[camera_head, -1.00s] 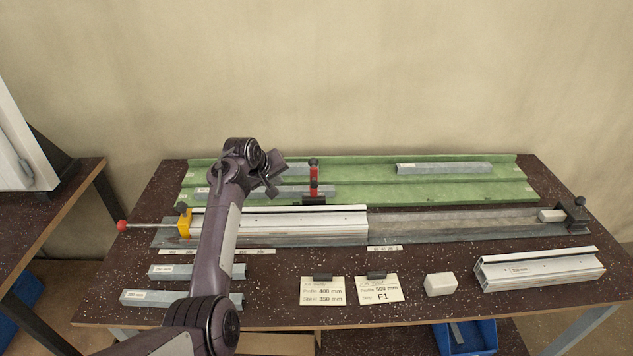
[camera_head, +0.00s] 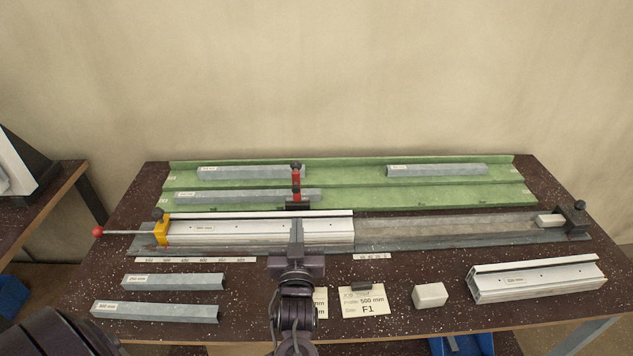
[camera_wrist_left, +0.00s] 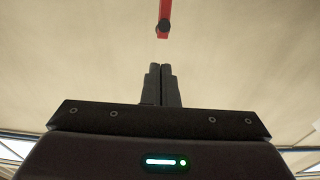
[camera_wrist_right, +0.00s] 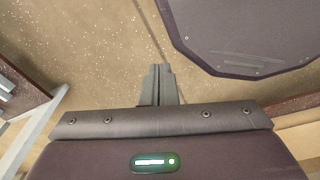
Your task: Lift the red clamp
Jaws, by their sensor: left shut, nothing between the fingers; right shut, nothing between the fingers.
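My left gripper (camera_head: 297,224) is shut and empty, in front of the clamp and over the white profile in the head view. In the left wrist view the clamp (camera_wrist_left: 165,12) shows beyond the shut fingertips (camera_wrist_left: 165,68), apart from them. My right gripper (camera_wrist_right: 161,68) is shut and empty in its own wrist view; it is not seen in the head view.
The green rack (camera_head: 440,190) holds several grey bars. A white profile (camera_head: 250,228) lies in the bench fixture between a yellow stop (camera_head: 161,230) and a dark end block (camera_head: 573,219). A white block (camera_head: 430,295), cards and another profile (camera_head: 535,278) lie in front.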

